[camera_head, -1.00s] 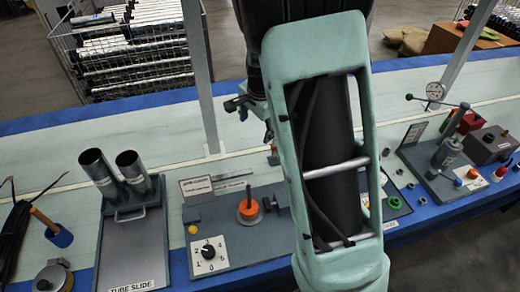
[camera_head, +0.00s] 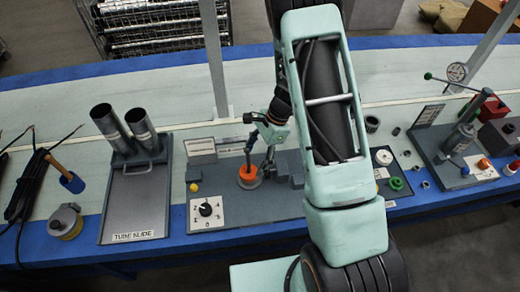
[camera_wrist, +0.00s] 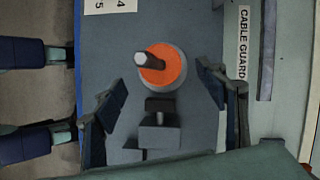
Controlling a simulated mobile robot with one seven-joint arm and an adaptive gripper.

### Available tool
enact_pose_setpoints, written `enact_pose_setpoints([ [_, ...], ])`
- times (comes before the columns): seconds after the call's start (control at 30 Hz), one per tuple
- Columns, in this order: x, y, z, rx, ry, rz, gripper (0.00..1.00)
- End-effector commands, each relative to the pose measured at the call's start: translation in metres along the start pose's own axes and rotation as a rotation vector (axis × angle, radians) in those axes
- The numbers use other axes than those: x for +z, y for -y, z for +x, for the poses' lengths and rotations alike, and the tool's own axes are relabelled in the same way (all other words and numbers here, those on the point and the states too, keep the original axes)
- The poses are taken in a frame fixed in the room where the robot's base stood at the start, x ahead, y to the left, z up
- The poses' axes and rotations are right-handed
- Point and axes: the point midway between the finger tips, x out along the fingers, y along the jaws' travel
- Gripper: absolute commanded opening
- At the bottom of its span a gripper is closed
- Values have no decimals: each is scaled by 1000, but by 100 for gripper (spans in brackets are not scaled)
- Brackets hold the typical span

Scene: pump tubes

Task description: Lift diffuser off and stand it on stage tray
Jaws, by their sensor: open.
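An orange disc with a grey upright post (camera_head: 248,175) sits on a round grey base on the grey dial station. Nothing is labelled diffuser, so I cannot tell whether this is it. In the wrist view the orange disc (camera_wrist: 170,72) lies between and beyond my open fingers. My gripper (camera_head: 259,150) is above the station, close to the post, holding nothing visible. In the wrist view my gripper (camera_wrist: 162,82) has its fingers spread wide on either side. I cannot make out which surface is the stage tray.
A grey block (camera_wrist: 159,138) stands beside the orange disc. A white dial (camera_head: 207,211) is in front. The tube slide (camera_head: 135,200) with two metal tubes is at left. At right is a station with a lever and gauge (camera_head: 457,72). A blue border edges the bench.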

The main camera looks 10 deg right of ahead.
Motion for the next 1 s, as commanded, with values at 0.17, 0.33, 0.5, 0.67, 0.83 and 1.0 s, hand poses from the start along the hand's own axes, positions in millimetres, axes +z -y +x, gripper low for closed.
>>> enact_pose_setpoints([
  [0.17,0,-1,32,2,-1,-1,66],
  [0.33,0,0,50,1,-2,-2,66],
  [0.5,0,0,56,-1,-2,-2,66],
  [0.67,0,0,56,-1,-3,-2,66],
  [0.83,0,0,56,-1,-3,-2,55],
  [1.0,0,0,56,-1,-3,-2,36],
])
